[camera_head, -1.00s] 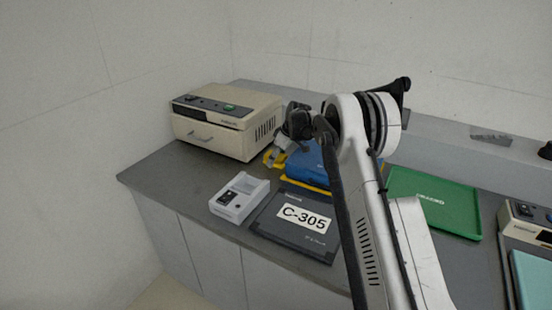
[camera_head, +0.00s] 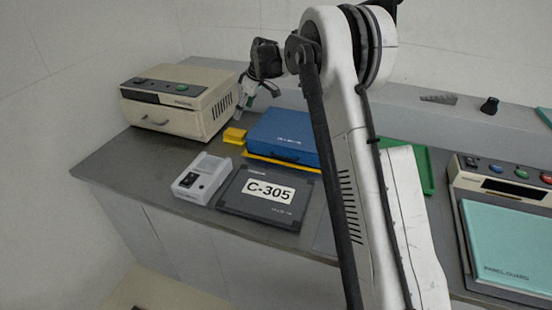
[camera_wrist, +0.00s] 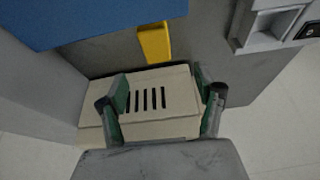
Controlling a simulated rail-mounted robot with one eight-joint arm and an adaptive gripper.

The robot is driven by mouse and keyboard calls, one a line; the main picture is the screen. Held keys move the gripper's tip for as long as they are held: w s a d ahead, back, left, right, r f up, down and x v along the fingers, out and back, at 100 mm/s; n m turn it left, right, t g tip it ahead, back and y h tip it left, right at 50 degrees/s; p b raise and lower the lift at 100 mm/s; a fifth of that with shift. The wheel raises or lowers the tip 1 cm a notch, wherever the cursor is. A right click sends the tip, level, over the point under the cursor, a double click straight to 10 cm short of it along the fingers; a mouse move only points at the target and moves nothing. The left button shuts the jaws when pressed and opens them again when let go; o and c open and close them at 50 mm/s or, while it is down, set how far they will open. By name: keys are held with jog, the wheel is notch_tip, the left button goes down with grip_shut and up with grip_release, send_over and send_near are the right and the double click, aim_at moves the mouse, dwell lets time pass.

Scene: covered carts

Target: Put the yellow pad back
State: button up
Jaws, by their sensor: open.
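Yellow shows at the blue case (camera_head: 283,137): a small raised yellow block (camera_head: 234,135) at its left and a flat yellow strip (camera_head: 283,162) along its lower front edge. I cannot tell whether these are one pad. The yellow block also shows in the wrist view (camera_wrist: 154,43), beside the blue case's edge. My gripper (camera_head: 256,98) is open and empty, above the bench between the cream machine and the blue case. In the wrist view my open fingers (camera_wrist: 161,92) frame the cream machine's vented side, apart from the yellow block.
The cream machine (camera_head: 165,118) stands at the left. A grey-white device (camera_head: 203,178) and a dark C-305 panel (camera_head: 267,197) lie in front. A green tray (camera_head: 427,170) is partly behind my arm. A teal panel (camera_head: 510,240) is at right.

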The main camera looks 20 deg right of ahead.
jog(key=s+a+r+m+t+h, duration=0.1)
jog(key=s+r+m, duration=0.1)
jog(key=s+r, duration=0.5)
jog(key=s+a+r+m, duration=0.1)
jog(key=s+r, duration=0.3)
jog(key=s, duration=0.7)
jog(key=s+a+r+m+t+h, duration=0.1)
jog(key=s+r+m, duration=0.1)
jog(key=s+r, duration=0.5)
jog(key=s+f+m+t, duration=0.1)
jog(key=s+f, duration=0.3)
jog(key=s, duration=1)
jog(key=s+f+m+t+h, duration=0.1)
jog(key=s+f+m, duration=0.2)
jog(key=s, duration=1.1)
notch_tip(320, 180, down, 2)
jog(key=shift+f, duration=0.25)
jog(key=shift+a, duration=0.1)
